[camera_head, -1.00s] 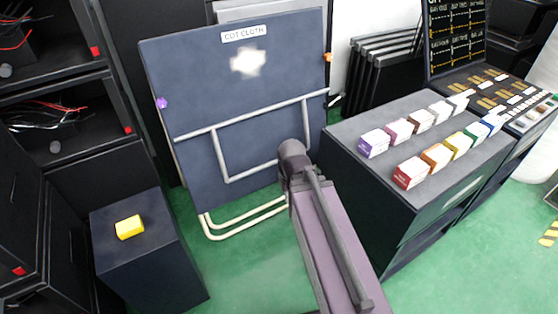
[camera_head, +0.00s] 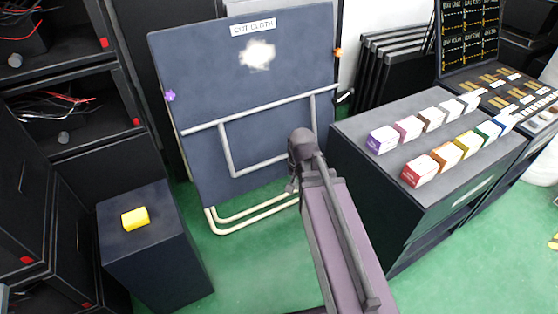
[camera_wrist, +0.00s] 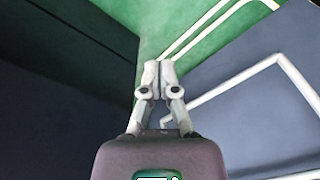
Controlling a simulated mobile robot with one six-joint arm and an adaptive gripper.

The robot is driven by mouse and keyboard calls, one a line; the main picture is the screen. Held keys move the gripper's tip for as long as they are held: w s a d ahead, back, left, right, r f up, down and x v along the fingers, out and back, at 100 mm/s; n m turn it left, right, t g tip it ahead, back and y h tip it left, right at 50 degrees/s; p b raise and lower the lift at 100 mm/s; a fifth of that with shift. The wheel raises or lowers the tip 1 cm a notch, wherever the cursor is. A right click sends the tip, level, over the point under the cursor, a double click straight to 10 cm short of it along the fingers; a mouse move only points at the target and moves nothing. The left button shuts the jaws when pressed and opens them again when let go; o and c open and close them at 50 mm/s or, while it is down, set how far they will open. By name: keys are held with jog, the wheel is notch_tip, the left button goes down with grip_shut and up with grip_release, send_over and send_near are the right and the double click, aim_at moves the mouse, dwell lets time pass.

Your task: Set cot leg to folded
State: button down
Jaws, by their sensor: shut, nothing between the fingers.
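The cot is a dark blue panel (camera_head: 215,85) labelled "COT CLOTH", standing tilted on the floor. A grey tube leg (camera_head: 226,150) makes a U across its lower face, below a long crossbar. Cream tubes (camera_head: 240,226) loop out at the panel's foot. In the wrist view, a pale bent tube (camera_wrist: 235,90) of the leg lies right of my gripper (camera_wrist: 158,66), and the cream tubes (camera_wrist: 205,25) run above. My gripper is shut and empty, with no visible contact with a tube. In the head view my arm mostly hides it and the leg's right end.
A dark pedestal (camera_head: 150,250) with a yellow block (camera_head: 135,218) stands at left, beside shelves with wires. At right, a dark cabinet (camera_head: 375,195) carries several coloured boxes close to my arm. Green floor (camera_head: 250,270) is open in front of the cot.

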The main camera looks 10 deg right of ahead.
jog(key=w+d+f+m+t+b, duration=0.1)
jog(key=w+m, duration=0.8)
jog(key=m, duration=0.4)
jog(key=w+d+f+m+t+y+b, duration=0.1)
jog(key=w+m+b, duration=0.1)
jog(key=w+m, duration=0.8)
jog(key=m, duration=0.4)
jog(key=shift+w+d+f+t, duration=0.15)
jog(key=shift+w+f+t, duration=0.1)
jog(key=shift+t, duration=0.15)
jog(key=shift+f, duration=0.1)
jog(key=w+r+b+x, duration=0.1)
jog(key=w+b+x, duration=0.1)
jog(key=b+x, duration=0.9)
jog(key=shift+w+a+f, duration=0.5)
jog(key=shift+w+f, duration=0.05)
jog(key=shift+f, duration=0.25)
